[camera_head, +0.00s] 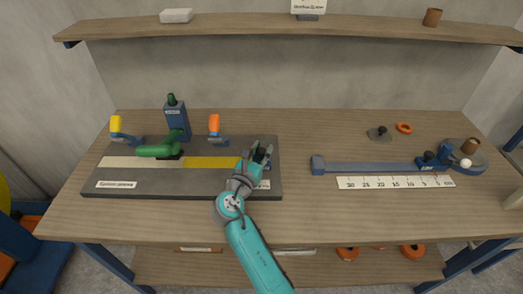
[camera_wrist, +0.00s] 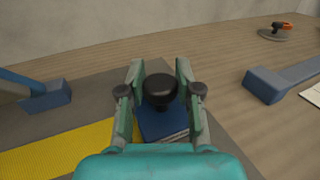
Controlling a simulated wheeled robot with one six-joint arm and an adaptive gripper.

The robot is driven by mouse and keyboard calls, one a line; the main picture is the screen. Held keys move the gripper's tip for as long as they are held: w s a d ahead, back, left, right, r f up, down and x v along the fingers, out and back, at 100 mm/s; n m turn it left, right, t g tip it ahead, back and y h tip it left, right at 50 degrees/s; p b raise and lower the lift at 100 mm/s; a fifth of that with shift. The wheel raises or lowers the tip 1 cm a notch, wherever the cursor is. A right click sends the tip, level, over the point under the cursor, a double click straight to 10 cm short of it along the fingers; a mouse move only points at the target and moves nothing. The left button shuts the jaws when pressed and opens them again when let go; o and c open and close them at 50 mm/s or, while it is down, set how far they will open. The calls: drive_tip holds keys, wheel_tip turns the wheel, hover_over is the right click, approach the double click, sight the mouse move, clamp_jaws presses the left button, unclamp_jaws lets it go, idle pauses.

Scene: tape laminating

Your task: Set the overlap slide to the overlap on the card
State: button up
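My gripper (camera_head: 263,152) is at the right end of the dark board (camera_head: 232,188). In the wrist view, its two fingers (camera_wrist: 160,72) stand on either side of a black knob (camera_wrist: 160,90) on a blue block (camera_wrist: 163,122), and the knob fills the gap between them. On the right of the table, a blue rail (camera_head: 365,167) carries a small blue slide with a black knob (camera_head: 428,159) near its right end. A scale strip (camera_head: 396,182) lies in front of it. The white card (camera_head: 308,5) on the shelf is cut off and too small to read surely.
A yellow strip (camera_head: 212,162) runs along the board, with a green-handled tool (camera_head: 158,150) to its left. Yellow and orange handles (camera_head: 214,124) stand behind. A round base with a white ball (camera_head: 466,163) is at the rail's right end. The table between board and rail is clear.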

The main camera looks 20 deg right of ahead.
clamp_jaws()
drive_tip(key=shift+w+a, duration=0.2)
drive_tip(key=shift+a, duration=0.3)
drive_tip(key=shift+w+a, duration=0.15)
drive_tip(key=shift+a, duration=0.35)
drive_tip(key=o, duration=0.8)
unclamp_jaws()
drive_tip(key=v, duration=1.2)
